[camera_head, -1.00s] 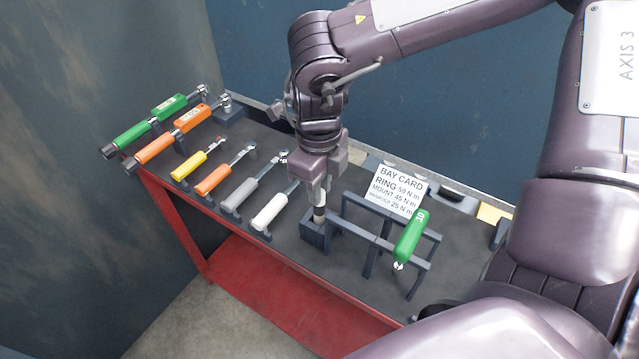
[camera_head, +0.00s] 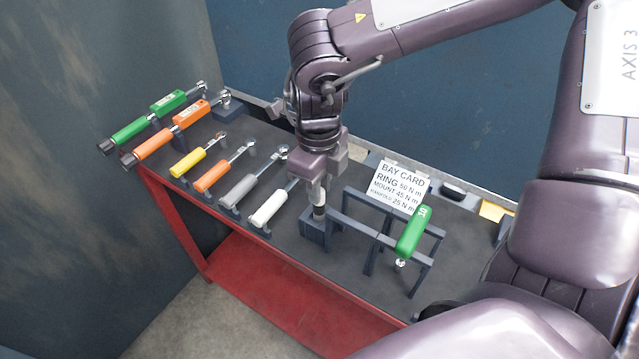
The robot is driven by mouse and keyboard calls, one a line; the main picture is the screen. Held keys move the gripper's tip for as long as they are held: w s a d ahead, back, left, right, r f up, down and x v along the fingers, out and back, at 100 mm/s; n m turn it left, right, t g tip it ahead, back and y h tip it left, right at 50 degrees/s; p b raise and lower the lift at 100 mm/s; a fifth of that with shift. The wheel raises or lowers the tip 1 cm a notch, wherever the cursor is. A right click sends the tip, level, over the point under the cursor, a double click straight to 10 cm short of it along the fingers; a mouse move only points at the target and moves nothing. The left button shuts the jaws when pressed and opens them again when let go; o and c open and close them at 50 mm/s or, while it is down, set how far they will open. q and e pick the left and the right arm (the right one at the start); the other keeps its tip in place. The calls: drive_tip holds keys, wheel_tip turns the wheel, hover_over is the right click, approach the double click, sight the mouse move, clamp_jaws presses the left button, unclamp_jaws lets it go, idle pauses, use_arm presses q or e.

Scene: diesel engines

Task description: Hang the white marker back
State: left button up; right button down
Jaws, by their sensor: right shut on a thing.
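My right gripper (camera_head: 317,190) points straight down over a small dark square holder (camera_head: 315,235) near the middle of the bench. Its fingers are shut on a slim upright thing, probably the marker (camera_head: 319,212), of which only a short greyish part shows below the fingertips. The lower end of this marker is at the mouth of the holder; how deep it sits I cannot tell. The fingers and wrist hide its upper part. My left gripper is not in view.
A white-handled wrench (camera_head: 270,208) lies close left of the holder, with several coloured wrenches beyond. To the right stand a dark rack (camera_head: 372,262), a green-handled tool (camera_head: 412,232) and a bay card (camera_head: 398,185). The red bench (camera_head: 270,290) stands near a wall.

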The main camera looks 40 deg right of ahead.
drive_tip(key=c, duration=0.8)
unclamp_jaws()
drive_tip(key=shift+o, duration=0.2)
drive_tip(key=shift+r, duration=0.2)
drive_tip(key=shift+r+p, duration=0.95)
drive_tip(key=shift+r, duration=0.65)
wheel_tip(320, 180, up, 6)
drive_tip(key=p, duration=0.4)
drive_tip(key=shift+a+f, duration=0.1)
